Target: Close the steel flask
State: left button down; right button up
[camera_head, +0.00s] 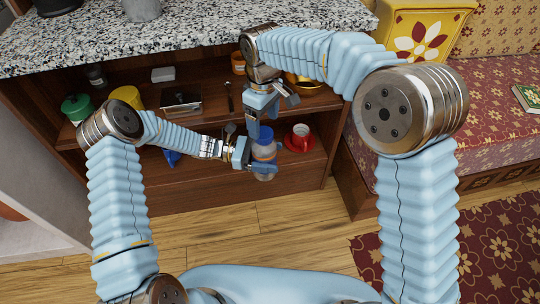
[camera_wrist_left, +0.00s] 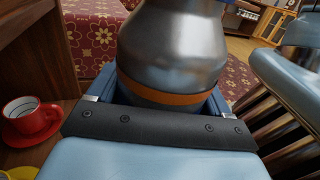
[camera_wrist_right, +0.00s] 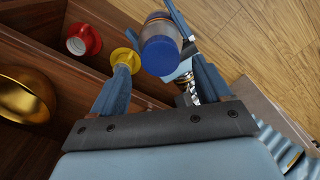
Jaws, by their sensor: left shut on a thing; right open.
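The steel flask (camera_head: 264,176) is held in my left gripper (camera_head: 258,164) in front of the open shelves. Its grey body with an orange-brown band fills the left wrist view (camera_wrist_left: 175,50), between the fingers. A blue lid (camera_head: 264,150) sits on the flask's top; whether it is fully tightened cannot be told. In the right wrist view the lid (camera_wrist_right: 160,56) faces the camera, beyond and between the fingertips. My right gripper (camera_head: 270,110) is open and empty, just above the flask and apart from the lid.
A red cup on a red saucer (camera_head: 299,138) stands on the lower shelf, right of the flask. A golden bowl (camera_wrist_right: 24,95) is on the upper shelf. A green pot (camera_head: 77,107) and a yellow item (camera_head: 127,96) stand left. The granite counter (camera_head: 200,35) overhangs. The wooden floor (camera_head: 230,225) is clear.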

aim_at(264, 132)
jog(key=shift+f, duration=2.1)
jog(key=c, duration=1.1)
jog(key=o, duration=1.3)
jog(key=shift+c, duration=0.2)
jog(key=shift+r, duration=0.15)
notch_tip(264, 132, up, 12)
